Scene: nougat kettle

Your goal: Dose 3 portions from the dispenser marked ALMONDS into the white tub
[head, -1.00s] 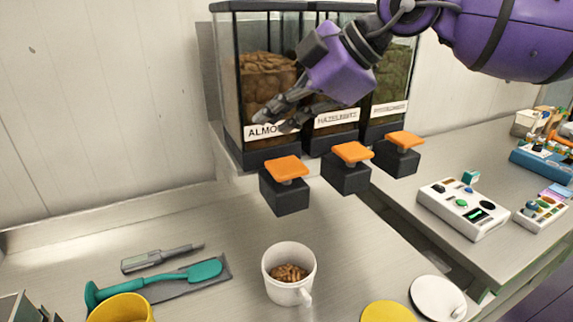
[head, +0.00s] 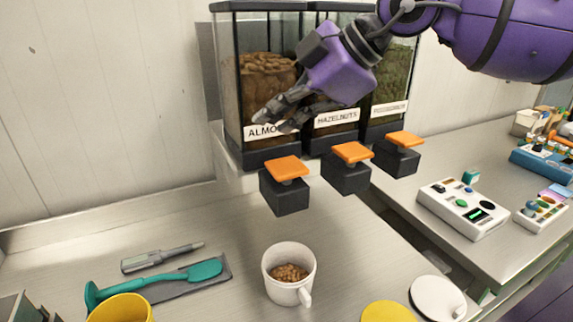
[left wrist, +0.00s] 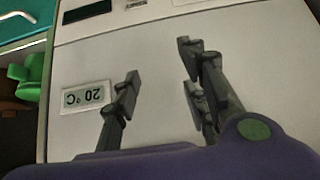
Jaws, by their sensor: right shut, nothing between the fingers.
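The dispenser marked ALMONDS (head: 267,83) is the leftmost of three clear bins in the head view; the end of its label is hidden behind my fingers. Its orange push-pad (head: 285,167) sits on a black block in front of it. The white tub (head: 288,262) stands upright on the counter below and in front of that block, with brown nuts (head: 289,272) inside. My right gripper (head: 266,121) is shut and empty, above the orange pad and apart from it, in front of the label. My left gripper (left wrist: 158,75) is open and empty above a pale panel in the left wrist view.
The HAZELNUTS dispenser (head: 336,120) and a third dispenser (head: 390,108) stand to the right, each with an orange pad. A teal spatula (head: 190,272), yellow cup (head: 120,309), white lid (head: 437,298) and yellow disc (head: 387,312) lie around the tub. A control box (head: 463,208) sits right.

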